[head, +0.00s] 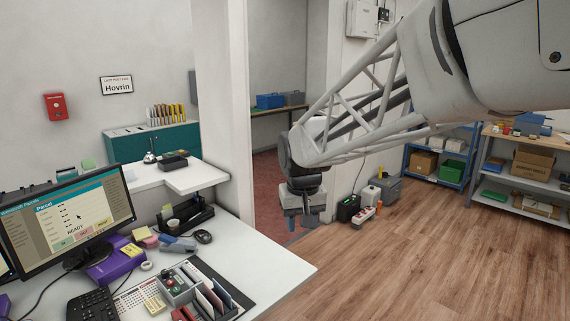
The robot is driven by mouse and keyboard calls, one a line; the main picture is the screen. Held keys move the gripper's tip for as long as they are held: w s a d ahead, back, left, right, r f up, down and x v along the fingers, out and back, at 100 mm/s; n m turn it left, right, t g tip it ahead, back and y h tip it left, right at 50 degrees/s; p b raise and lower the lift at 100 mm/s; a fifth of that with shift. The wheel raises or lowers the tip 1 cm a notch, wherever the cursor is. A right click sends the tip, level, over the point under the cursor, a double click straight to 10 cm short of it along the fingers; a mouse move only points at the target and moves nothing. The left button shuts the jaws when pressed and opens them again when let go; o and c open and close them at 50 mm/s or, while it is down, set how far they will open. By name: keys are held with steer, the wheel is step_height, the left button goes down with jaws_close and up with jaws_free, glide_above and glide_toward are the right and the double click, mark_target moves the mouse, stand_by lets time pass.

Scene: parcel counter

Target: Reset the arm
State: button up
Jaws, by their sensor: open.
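My gripper (302,222) hangs at the end of my arm, near the middle of the head view. It points down, and its fingers are apart with nothing seen between them. It is in the air to the right of the white desk (262,254), in front of the doorway with the red floor. My arm comes in from the upper right and bends down at its lattice link.
A power strip (363,215) lies on the floor. Shelves (535,170) stand at the right. The wooden floor in front is clear.

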steer(key=s+d+f+m, duration=0.1)
steer(key=s+d, duration=0.4)
steer(key=s, duration=0.4)
steer(key=s+d+f+m, duration=0.1)
steer(key=s+d, duration=0.4)
steer(key=s, duration=0.4)
steer(key=s+d+f+t, duration=0.1)
steer(key=s+d, duration=0.3)
steer(key=s, duration=0.5)
steer(key=shift+s+d+f+m, duration=0.4)
